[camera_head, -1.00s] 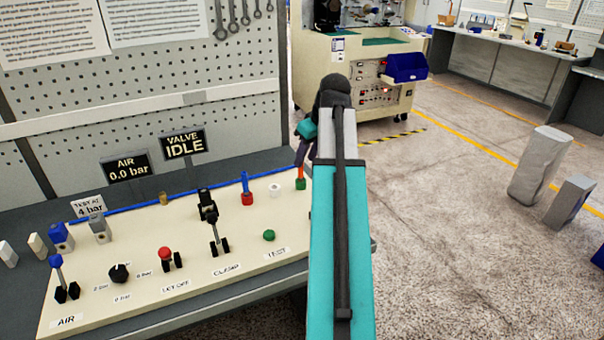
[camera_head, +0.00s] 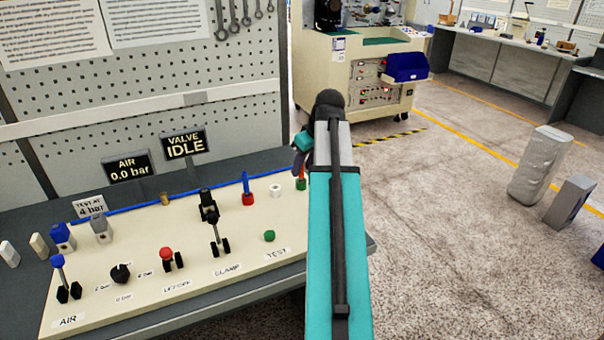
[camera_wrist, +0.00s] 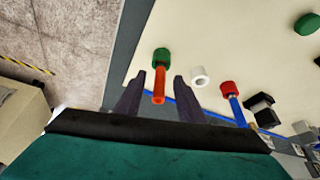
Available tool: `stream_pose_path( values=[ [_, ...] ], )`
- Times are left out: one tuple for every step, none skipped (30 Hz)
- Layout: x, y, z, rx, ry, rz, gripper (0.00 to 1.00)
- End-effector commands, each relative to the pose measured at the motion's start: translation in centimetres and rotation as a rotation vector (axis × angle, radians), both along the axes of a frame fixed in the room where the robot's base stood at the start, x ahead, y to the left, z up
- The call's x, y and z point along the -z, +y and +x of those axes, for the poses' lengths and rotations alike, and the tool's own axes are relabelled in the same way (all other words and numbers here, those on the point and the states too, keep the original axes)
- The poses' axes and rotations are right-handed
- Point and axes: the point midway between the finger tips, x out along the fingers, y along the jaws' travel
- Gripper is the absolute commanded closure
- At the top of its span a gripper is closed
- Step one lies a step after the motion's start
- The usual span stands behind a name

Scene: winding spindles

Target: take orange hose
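The orange hose (camera_wrist: 159,86) is a short upright tube standing in a green collar (camera_wrist: 161,56) on the cream panel. In the wrist view it lies between the two dark fingers of my gripper (camera_wrist: 158,76), with a visible gap on each side. My gripper is open and holds nothing. In the head view my arm and gripper hide most of the hose, and the green collar (camera_head: 301,184) shows just left of my arm.
A white ring (camera_head: 275,190) and a blue hose (camera_head: 246,182) in a red collar (camera_head: 248,199) stand left of the orange hose. A black clamp (camera_head: 209,208) is farther left. A green button (camera_head: 269,236) is in front.

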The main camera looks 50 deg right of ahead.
Motion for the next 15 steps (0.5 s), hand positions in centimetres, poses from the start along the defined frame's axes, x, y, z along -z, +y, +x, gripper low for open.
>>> stream_pose_path(
  values=[
    [0.4, 0.0, 0.2, 0.0, 0.001, 0.001, 0.65],
    [0.7, 0.0, 0.3, 0.0, 0.0, 0.0, 0.65],
    [1.1, 0.0, 0.5, 0.0, 0.001, 0.001, 0.65],
    [1.4, 0.0, 0.6, 0.0, 0.001, 0.001, 0.65],
    [1.6, 0.0, 0.7, 0.0, 0.001, 0.001, 0.65],
    [1.9, 0.0, 0.8, 0.0, 0.0, 0.0, 0.65],
    [2.1, 0.0, 0.9, 0.0, 0.0, 0.0, 0.65],
    [2.2, 0.0, 0.9, 0.0, 0.0, 0.0, 0.65],
    [2.4, -0.1, 1.0, 0.0, 0.0, 0.0, 0.65],
    [2.5, -0.1, 1.0, 0.0, 0.0, 0.0, 0.65],
    [2.5, -0.1, 1.0, 0.0, 0.0, -0.001, 0.65],
    [2.6, -0.1, 1.0, 0.0, 0.0, -0.001, 0.65],
    [2.6, -0.1, 1.0, 0.0, 0.0, -0.001, 0.65],
    [2.6, -0.1, 1.0, 0.0, 0.0, -0.001, 0.65],
    [2.6, -0.1, 1.0, 0.0, 0.0, -0.001, 0.65]
  ],
)
